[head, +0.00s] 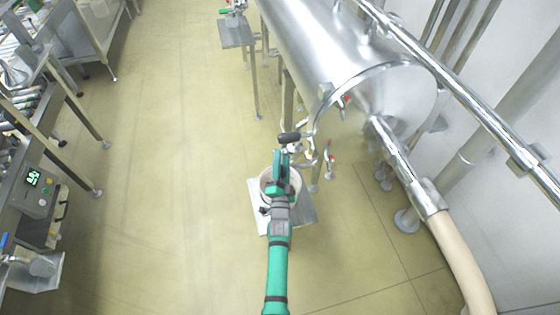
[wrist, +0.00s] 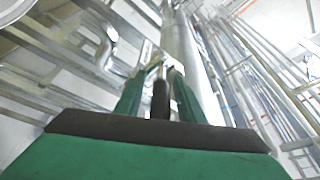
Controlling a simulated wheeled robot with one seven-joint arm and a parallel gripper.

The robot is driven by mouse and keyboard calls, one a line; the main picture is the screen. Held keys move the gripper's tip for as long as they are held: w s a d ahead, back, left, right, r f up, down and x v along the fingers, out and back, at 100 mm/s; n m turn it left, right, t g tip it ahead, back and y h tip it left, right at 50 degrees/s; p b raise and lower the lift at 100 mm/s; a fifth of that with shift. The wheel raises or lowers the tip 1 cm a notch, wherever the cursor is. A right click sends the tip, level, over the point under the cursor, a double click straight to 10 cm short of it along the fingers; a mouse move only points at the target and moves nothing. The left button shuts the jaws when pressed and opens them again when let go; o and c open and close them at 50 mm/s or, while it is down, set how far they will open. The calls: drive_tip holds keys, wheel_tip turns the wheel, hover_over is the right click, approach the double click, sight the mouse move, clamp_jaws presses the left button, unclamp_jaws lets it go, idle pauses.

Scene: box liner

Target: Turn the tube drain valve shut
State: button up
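The valve's black handle (head: 289,138) lies roughly level at the end of the pipework below the big steel tube, in the head view. My green gripper (head: 283,157) is right beside it, on the near side. In the wrist view a dark bar (wrist: 161,99), which looks like the handle, stands between my two green fingers (wrist: 158,90). Light gaps show beside the bar lower down. The fingertips are blurred, so I cannot tell if they touch it. The valve body (head: 294,150) is partly hidden behind my gripper.
The large steel tube (head: 335,45) fills the upper right. Valves with red handles (head: 331,158) hang just right of my gripper. A white bucket (head: 266,180) stands below on a small platform (head: 302,209). The floor to the left (head: 165,160) is clear up to the workbenches.

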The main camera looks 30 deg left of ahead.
drive_tip(key=shift+s+f, duration=0.1)
drive_tip(key=v, duration=1)
drive_tip(key=shift+s+d, duration=0.15)
drive_tip(key=shift+s, duration=0.1)
